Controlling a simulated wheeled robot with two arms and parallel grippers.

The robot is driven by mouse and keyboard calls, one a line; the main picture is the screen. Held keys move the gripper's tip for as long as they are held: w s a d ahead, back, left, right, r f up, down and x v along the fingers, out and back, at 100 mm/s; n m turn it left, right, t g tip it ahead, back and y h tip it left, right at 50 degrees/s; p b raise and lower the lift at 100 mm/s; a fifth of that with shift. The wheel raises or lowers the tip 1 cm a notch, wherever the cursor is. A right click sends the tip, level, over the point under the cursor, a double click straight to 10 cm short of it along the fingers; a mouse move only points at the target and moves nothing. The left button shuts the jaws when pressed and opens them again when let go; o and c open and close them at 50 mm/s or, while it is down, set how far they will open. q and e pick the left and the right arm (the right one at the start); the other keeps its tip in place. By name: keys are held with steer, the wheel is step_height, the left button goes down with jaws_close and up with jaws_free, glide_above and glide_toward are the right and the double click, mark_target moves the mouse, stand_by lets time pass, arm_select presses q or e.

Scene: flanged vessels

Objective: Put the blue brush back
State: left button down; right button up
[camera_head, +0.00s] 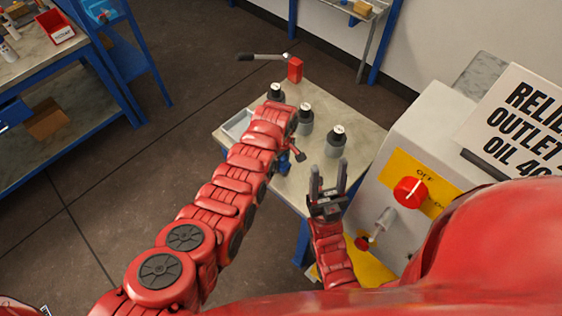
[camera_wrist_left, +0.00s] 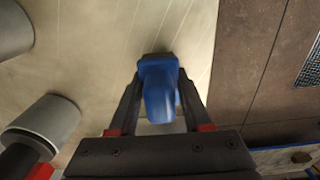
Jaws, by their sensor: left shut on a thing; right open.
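The blue brush (camera_wrist_left: 158,88) is between the fingers of my left gripper (camera_wrist_left: 160,82) in the left wrist view. The gripper is shut on it, over the pale table top. In the head view a small blue part of the brush (camera_head: 284,163) shows beside my left arm, which hides most of that gripper. The worktable (camera_head: 358,125) bears a shallow light tray (camera_head: 236,124) at its left edge, partly hidden by my arm. My right gripper (camera_head: 328,178) is open and empty at the table's near right side, fingers pointing up in the picture.
Several grey, dark-topped vessels (camera_head: 336,142) stand on the table. A red block (camera_head: 295,70) and a dark-handled tool (camera_head: 262,57) are at its far end. A grey machine with a red knob (camera_head: 410,191) stands at right. A blue-framed bench (camera_head: 75,75) is at left, with floor between.

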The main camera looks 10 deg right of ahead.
arm_select(q)
steer(key=shift+c, duration=1.7)
jaws_free()
steer(key=shift+f, duration=0.1)
